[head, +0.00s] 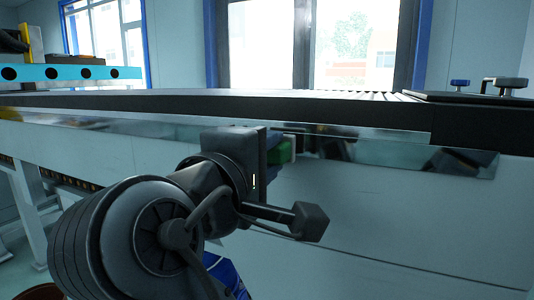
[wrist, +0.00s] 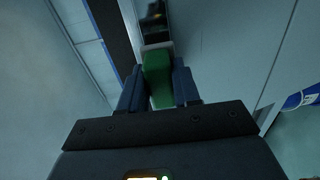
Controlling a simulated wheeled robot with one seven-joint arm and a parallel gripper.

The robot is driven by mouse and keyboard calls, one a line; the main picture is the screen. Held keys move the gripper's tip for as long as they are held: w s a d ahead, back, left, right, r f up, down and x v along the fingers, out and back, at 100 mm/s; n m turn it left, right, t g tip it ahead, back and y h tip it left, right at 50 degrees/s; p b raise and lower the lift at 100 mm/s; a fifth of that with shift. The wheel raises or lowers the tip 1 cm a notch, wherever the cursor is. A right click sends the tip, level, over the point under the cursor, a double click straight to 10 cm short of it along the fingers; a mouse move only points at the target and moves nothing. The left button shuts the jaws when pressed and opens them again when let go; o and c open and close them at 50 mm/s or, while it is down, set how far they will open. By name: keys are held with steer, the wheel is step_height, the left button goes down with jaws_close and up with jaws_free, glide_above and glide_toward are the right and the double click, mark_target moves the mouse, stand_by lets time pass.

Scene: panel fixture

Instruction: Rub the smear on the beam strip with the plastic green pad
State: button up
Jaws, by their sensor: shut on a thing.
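My gripper (wrist: 160,88) is shut on the green pad (wrist: 157,80), which sits between its two dark fingers in the wrist view. In the head view a sliver of the green pad (head: 278,157) shows behind my gripper (head: 286,146), close to the beam strip. The beam strip (head: 385,152) is a shiny metal band along the side of the long beam. It also shows in the wrist view (wrist: 152,28), ahead of the pad. Dark patches appear on the strip, but I cannot tell smear from reflection. Whether the pad touches the strip is unclear.
The long beam's dark top edge (head: 230,100) runs across the head view above the strip. Clamp-like knobs (head: 505,84) stand at the right on top. A light blue bar with holes (head: 70,73) is at the upper left. A blue object (wrist: 303,97) lies at the wrist view's right edge.

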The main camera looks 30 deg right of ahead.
steer(key=shift+p+x, duration=0.3)
steer(key=shift+x, duration=0.7)
steer(key=shift+s+d+p, duration=0.45)
steer(key=shift+s+d, duration=0.1)
steer(key=shift+s, duration=0.3)
steer(key=shift+s+d+p, duration=0.4)
steer(key=shift+s+d, duration=0.1)
steer(key=shift+s, duration=0.35)
steer(key=shift+w+d+p, duration=0.1)
steer(key=shift+p, duration=0.35)
steer(key=shift+w+a+p, duration=0.2)
steer(key=shift+w+a, duration=0.3)
steer(key=shift+w, duration=0.35)
steer(key=shift+w+a+p, duration=0.2)
steer(key=shift+w+a, duration=0.3)
steer(key=shift+w, duration=0.35)
steer(key=shift+c, duration=0.4)
steer(key=shift+p+v, duration=0.75)
steer(key=shift+v, duration=2.25)
